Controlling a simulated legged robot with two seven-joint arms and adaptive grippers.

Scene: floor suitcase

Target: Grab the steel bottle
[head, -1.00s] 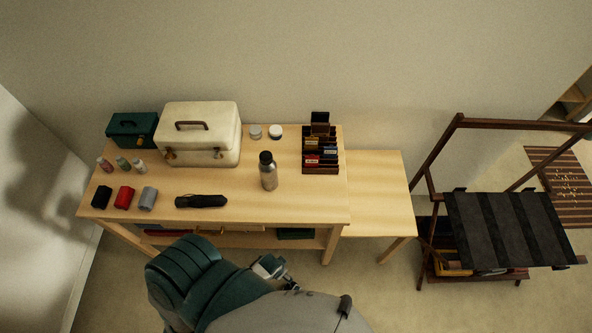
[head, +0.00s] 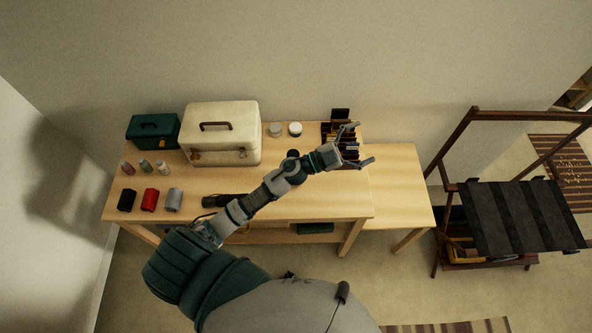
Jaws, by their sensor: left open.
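The steel bottle stands on the wooden table and is almost wholly hidden behind my left forearm; only its dark cap (head: 293,154) seems to show above the arm. My left gripper (head: 364,143) is open and empty, its two fingers spread toward the right. It hangs over the table's right part, in front of the dark wooden rack and to the right of the bottle. My right gripper is not in view.
A cream case (head: 222,140) and a green box (head: 153,131) stand at the back left. Small jars (head: 295,128), spools and coloured rolls (head: 150,200) sit around. The dark rack (head: 341,117) is close to my gripper. The right side table (head: 405,185) is bare.

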